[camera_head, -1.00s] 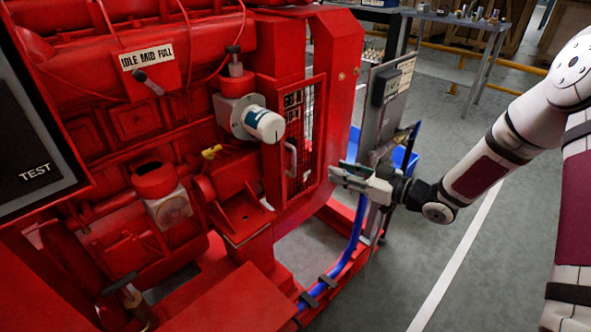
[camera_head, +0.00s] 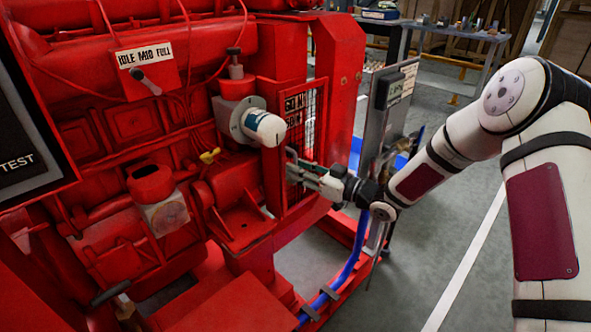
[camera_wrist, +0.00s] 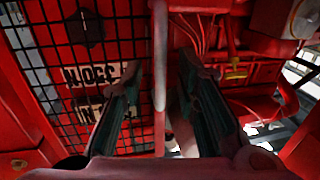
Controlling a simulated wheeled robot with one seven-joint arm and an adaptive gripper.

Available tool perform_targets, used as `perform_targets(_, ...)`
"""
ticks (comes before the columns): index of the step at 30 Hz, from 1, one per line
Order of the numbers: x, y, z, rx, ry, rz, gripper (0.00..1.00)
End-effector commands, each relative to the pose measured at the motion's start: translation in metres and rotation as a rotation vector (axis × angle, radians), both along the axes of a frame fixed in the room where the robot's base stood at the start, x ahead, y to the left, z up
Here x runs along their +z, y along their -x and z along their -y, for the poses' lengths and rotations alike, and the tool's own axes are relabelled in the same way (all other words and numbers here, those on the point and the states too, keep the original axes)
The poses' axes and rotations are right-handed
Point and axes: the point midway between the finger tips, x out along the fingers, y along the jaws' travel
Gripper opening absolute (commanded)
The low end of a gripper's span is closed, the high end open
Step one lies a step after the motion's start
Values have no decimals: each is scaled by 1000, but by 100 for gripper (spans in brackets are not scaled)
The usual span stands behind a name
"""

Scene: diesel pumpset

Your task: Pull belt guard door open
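The belt guard door (camera_head: 309,125) is a red framed panel with black wire mesh and a partly hidden label, on the right side of the red engine. It looks closed. Its mesh (camera_wrist: 70,60) fills the left of the wrist view. A grey vertical bar handle (camera_wrist: 159,60) runs down the middle of the wrist view. My gripper (camera_head: 296,168) is at the door's left edge and hides most of the handle in the head view. In the wrist view my gripper (camera_wrist: 158,85) is open, with a finger on either side of the handle and gaps between.
A white-and-blue cylindrical filter (camera_head: 264,128) sticks out just above and left of my gripper. A grey panel (camera_head: 385,115) stands right of the door, close to my arm. Blue hose (camera_head: 350,262) runs below. Grey floor lies open at right.

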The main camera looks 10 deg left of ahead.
Motion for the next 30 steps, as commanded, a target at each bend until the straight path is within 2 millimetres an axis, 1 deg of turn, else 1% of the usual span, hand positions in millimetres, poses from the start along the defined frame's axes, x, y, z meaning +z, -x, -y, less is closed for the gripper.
perform_targets(1,-1,-2,-6,1,0,0,29)
perform_targets(6,0,-7,-14,0,0,0,29)
perform_targets(14,0,-7,-15,0,0,0,29)
perform_targets(15,0,-7,-15,0,0,0,27)
perform_targets(17,0,-7,-15,-1,0,0,13)
perform_targets(18,0,-7,-15,-1,0,0,4)
perform_targets(19,0,-7,-15,-1,0,0,0)
perform_targets(30,0,-7,-12,9,0,0,0)
